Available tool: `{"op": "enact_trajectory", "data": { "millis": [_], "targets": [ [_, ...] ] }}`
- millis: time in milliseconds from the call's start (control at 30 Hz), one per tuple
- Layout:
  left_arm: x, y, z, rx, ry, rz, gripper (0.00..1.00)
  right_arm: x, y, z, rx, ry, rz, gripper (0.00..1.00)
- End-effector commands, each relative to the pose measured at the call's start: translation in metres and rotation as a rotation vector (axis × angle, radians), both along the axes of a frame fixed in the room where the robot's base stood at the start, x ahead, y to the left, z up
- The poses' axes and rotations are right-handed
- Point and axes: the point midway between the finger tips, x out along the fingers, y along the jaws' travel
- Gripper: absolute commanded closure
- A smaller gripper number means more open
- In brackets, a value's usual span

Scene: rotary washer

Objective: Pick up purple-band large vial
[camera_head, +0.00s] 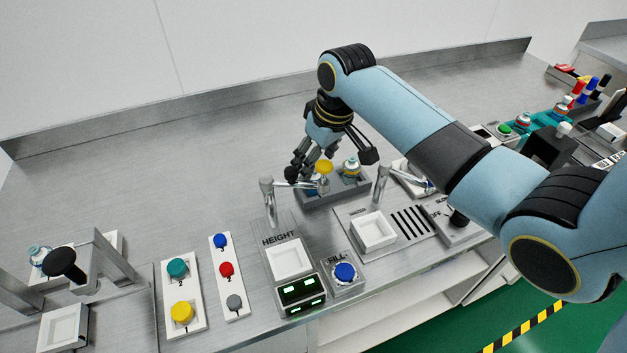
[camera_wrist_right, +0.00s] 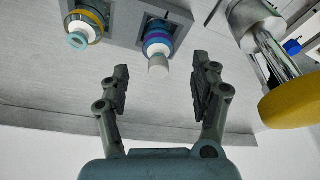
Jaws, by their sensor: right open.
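The purple-band vial (camera_wrist_right: 157,40) stands in a square slot of a grey holder (camera_wrist_right: 124,12) in the right wrist view, its pale cap facing the gripper. It has purple and blue bands. My right gripper (camera_wrist_right: 160,72) is open and empty, with the vial's cap just beyond and between its fingertips, not gripped. In the head view the right gripper (camera_head: 334,160) is over the holder (camera_head: 347,190) behind the taps; I cannot make out the purple-band vial there. My left gripper is not in view.
A yellow-banded vial (camera_wrist_right: 86,24) stands in the neighbouring slot. A metal post (camera_wrist_right: 265,35) and a yellow disc (camera_wrist_right: 295,103) are close to the right finger. Taps (camera_head: 268,200), button panels (camera_head: 228,275) and a white basin (camera_head: 373,231) line the front. The counter's back left is clear.

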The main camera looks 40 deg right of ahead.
Motion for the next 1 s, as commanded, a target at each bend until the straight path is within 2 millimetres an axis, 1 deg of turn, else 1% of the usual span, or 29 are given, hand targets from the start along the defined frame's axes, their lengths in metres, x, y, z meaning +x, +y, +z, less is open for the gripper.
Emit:
{"op": "enact_trajectory", "data": {
  "millis": [133,233,333,533,567,900,1000],
  "targets": [
    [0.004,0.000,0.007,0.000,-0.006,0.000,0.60,0.005,0.000,-0.021,0.001,0.004,-0.002,0.36],
    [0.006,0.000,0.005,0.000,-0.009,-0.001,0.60,0.009,0.000,-0.035,0.001,0.002,-0.001,0.36],
    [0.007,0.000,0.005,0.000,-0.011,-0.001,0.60,0.011,0.000,-0.040,0.000,0.000,0.000,0.36],
    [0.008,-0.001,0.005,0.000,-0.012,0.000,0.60,0.011,0.000,-0.041,-0.001,-0.001,0.000,0.36],
    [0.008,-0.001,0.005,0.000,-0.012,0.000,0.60,0.011,0.000,-0.041,-0.001,-0.001,0.000,0.39],
    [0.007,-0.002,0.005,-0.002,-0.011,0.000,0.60,0.011,0.000,-0.041,-0.001,0.000,0.000,0.83],
    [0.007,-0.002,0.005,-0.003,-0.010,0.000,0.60,0.011,0.000,-0.041,-0.001,0.000,0.000,0.95]
  ]
}}
